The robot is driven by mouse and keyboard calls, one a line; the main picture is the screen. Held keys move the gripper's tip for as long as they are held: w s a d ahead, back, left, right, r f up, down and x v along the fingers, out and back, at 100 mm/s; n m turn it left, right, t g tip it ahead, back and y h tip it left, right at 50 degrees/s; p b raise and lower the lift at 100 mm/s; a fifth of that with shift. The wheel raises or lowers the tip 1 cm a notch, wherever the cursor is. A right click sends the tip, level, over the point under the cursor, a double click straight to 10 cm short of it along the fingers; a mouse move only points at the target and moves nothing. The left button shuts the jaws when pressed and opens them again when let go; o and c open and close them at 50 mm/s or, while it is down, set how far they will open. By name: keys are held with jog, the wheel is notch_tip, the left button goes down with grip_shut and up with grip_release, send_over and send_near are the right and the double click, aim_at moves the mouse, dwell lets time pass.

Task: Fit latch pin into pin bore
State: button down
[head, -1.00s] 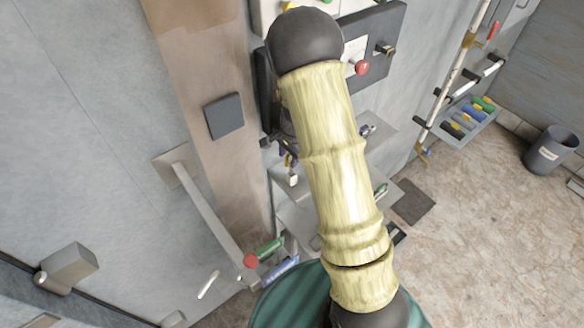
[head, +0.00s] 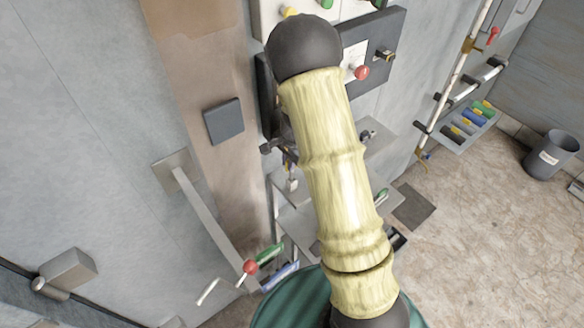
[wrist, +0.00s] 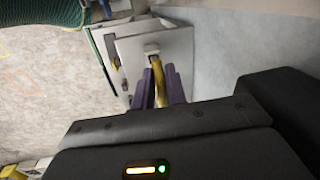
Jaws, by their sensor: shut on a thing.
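In the wrist view, the two purple fingers of my gripper (wrist: 158,72) are shut on a slim yellow piece (wrist: 160,88), which appears to be the latch pin. Its far end meets a small pale block (wrist: 152,48) in front of a white, box-like fixture (wrist: 128,48). I cannot tell whether the pale block is part of the pin or of the fixture. In the head view, my arm hides most of the gripper; a small white piece (head: 292,185) shows below it. I cannot make out the pin bore in either view.
A long grey door handle (head: 208,222) stands at left of centre. A dark panel with a red knob (head: 362,72) is behind my arm. A grey bin (head: 550,155) stands at right on open floor.

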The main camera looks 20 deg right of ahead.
jog(key=shift+w+r+p, duration=0.1)
jog(key=shift+r+p, duration=0.4)
jog(key=shift+r, duration=0.25)
dwell(0.6)
jog(key=shift+r+p, duration=2.3)
jog(key=shift+r, duration=0.4)
jog(key=shift+f, duration=0.1)
